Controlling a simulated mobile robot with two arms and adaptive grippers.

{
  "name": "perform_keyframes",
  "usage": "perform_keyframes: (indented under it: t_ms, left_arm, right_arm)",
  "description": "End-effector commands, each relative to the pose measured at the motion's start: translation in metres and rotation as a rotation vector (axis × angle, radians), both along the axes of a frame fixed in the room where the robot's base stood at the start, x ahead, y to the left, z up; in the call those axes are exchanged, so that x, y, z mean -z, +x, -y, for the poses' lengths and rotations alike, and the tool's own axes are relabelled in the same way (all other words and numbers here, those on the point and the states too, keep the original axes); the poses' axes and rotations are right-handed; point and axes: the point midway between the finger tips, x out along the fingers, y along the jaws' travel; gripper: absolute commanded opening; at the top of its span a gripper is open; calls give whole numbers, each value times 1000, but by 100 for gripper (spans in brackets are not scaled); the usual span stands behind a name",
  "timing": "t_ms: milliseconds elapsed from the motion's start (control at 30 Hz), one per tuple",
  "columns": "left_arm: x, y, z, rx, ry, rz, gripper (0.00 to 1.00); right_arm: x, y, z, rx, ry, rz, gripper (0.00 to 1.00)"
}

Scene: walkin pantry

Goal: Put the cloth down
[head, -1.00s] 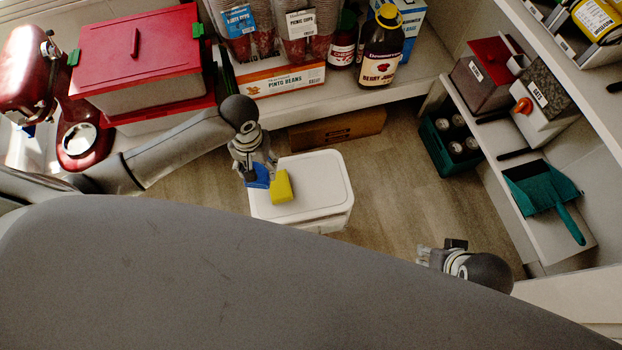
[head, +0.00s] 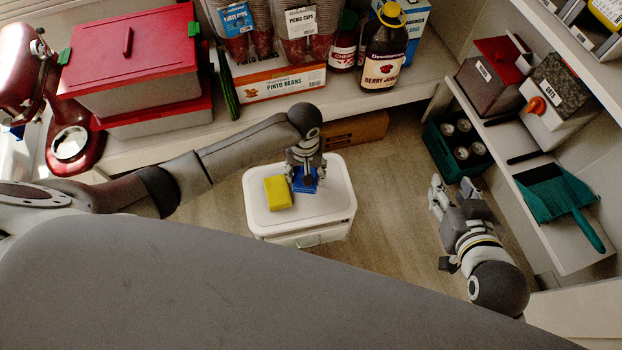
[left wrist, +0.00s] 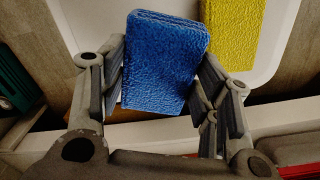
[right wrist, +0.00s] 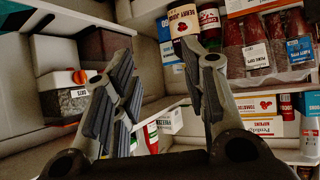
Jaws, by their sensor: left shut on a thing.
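The blue cloth (left wrist: 165,62) is a folded, textured block between the fingers of my left gripper (left wrist: 162,85), which is shut on it. In the head view my left gripper (head: 305,172) is over the white lidded bin, and the blue cloth (head: 304,182) shows at its fingertips. I cannot tell whether the cloth touches the lid. A yellow sponge-like block (head: 278,193) lies on the lid (head: 262,222), left of the cloth; it also shows in the left wrist view (left wrist: 232,30). My right gripper (head: 455,192) is open and empty, away to the right; it also shows in the right wrist view (right wrist: 160,95).
A shelf behind holds a pinto beans box (head: 275,82), a berry juice bottle (head: 384,52) and red-lidded boxes (head: 130,45). A teal dustpan (head: 552,190) lies on the right shelf. Floor between bin and right arm is clear.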

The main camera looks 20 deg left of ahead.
Motion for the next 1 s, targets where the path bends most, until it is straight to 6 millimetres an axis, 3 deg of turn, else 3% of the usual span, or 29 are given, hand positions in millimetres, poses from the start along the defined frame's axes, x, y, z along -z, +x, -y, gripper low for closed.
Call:
perform_keyframes:
  t_ms: [433,800,1000]
  left_arm:
    - [17,8,12,1,-2,1,38]
    - [46,8,12,1,1,0,38]
    - [48,8,12,1,0,1,38]
  right_arm:
    - [-36,26,-13,-17,55,231,40]
    - [-95,43,-25,-36,132,544,40]
    - [-103,43,-26,-38,141,579,40]
